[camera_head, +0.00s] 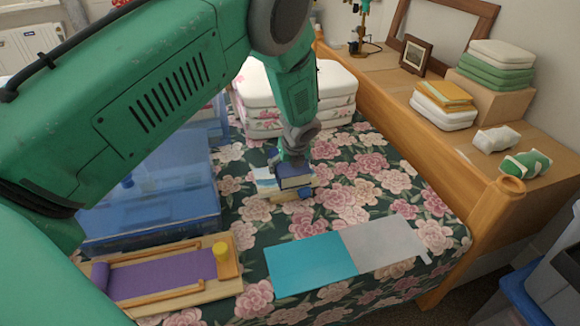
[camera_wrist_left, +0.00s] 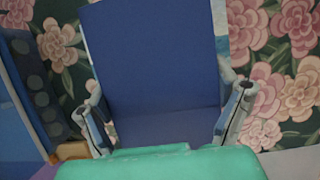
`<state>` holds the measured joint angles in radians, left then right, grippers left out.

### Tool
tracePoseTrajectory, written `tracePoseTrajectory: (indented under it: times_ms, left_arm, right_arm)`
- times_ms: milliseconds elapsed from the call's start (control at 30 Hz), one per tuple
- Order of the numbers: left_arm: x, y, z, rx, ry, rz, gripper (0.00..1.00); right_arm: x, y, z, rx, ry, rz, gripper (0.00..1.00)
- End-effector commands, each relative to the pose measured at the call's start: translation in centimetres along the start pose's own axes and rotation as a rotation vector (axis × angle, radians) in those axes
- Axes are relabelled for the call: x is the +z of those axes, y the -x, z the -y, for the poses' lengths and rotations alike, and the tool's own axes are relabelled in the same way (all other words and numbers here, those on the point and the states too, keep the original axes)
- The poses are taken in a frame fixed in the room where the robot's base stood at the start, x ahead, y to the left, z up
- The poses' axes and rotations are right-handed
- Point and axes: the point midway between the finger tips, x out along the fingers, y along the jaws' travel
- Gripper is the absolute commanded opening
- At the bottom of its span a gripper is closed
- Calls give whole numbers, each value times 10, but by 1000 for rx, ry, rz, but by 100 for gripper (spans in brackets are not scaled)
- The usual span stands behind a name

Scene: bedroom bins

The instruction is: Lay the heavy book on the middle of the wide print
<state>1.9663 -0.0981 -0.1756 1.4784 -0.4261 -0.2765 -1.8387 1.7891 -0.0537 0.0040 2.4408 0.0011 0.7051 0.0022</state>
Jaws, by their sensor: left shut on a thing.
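My left gripper (camera_head: 290,163) reaches down over the bed and is shut on a dark blue book (camera_head: 295,177). In the left wrist view the book's blue cover (camera_wrist_left: 155,60) fills the space between the two fingers. The book is at a small pile with a pale blue-and-white item (camera_head: 266,182) beside it; whether it still touches the pile is unclear. A flat sheet, half teal (camera_head: 308,263) and half grey (camera_head: 385,246), lies bare on the bedspread in front of the pile. It looks like the wide print. My right gripper is not in view.
Clear blue bins (camera_head: 150,190) stand at the left. Folded bedding (camera_head: 335,85) is behind. A wooden bed rail (camera_head: 430,125) runs along the right.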

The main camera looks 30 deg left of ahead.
Motion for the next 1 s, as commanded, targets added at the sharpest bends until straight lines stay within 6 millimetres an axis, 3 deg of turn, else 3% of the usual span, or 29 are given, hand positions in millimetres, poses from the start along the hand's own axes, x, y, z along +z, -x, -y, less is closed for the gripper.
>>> tracePoseTrajectory:
  times_ms: [267,300,333,367,733,1000]
  left_arm:
    - [-2,-10,-1,-1,1,-2,35]
    - [-3,-10,-1,1,1,-2,86]
    - [-3,-9,-1,1,1,-1,97]
    - [-3,-9,-1,1,1,-1,100]
    - [1,0,0,1,1,0,100]
    - [3,57,-1,-1,1,-2,100]
  right_arm:
    - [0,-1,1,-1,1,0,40]
    - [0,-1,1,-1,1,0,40]
    - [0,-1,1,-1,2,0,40]
    - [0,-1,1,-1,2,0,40]
    - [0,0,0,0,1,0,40]
    - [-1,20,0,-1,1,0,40]
